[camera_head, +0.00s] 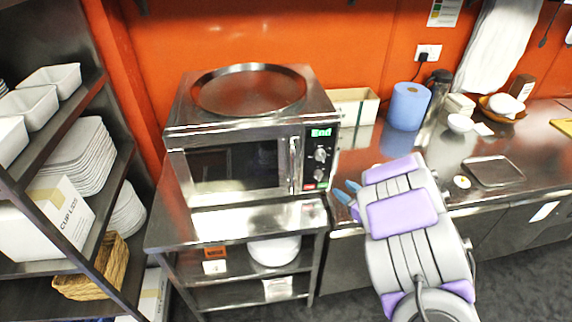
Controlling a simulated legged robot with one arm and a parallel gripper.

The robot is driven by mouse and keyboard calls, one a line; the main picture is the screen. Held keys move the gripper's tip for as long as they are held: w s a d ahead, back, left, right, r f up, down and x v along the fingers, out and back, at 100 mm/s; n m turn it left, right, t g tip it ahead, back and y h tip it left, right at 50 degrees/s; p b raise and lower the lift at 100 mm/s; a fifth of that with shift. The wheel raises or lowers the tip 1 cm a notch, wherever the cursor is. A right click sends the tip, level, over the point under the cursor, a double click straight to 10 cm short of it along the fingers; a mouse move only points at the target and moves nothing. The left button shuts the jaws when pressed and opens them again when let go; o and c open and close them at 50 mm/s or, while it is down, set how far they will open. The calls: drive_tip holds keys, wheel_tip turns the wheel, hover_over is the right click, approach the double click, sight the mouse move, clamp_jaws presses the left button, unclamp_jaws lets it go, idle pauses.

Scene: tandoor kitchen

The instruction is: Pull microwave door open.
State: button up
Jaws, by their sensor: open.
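The silver microwave (240,117) stands on a steel table in the middle of the view, with a round metal tray on top. Its dark-windowed door (236,166) looks shut. A vertical handle (295,165) is at the door's right edge, beside the control panel (319,158) with knobs and a green display. My gripper (347,191) has blue fingertips and is open. In the picture it is to the right of the handle and panel, apart from the handle. My grey and purple arm covers part of the counter behind it.
A steel counter (478,143) at the right holds a blue paper roll (408,106), a flask, bowls and a flat tray (494,171). A dark shelf (60,135) with white dishes stands at the left. A strip of steel table (250,222) before the microwave is clear.

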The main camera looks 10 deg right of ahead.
sight(294, 169)
drive_tip(key=s+a+y, duration=0.2)
drive_tip(key=a+y, duration=0.2)
drive_tip(key=a, duration=0.1)
drive_tip(key=x, duration=1.1)
drive_tip(key=r+x, duration=0.1)
drive_tip(key=x, duration=0.5)
drive_tip(key=shift+r+b, duration=0.1)
drive_tip(key=shift+b, duration=0.3)
drive_tip(key=shift+c, duration=0.2)
clamp_jaws()
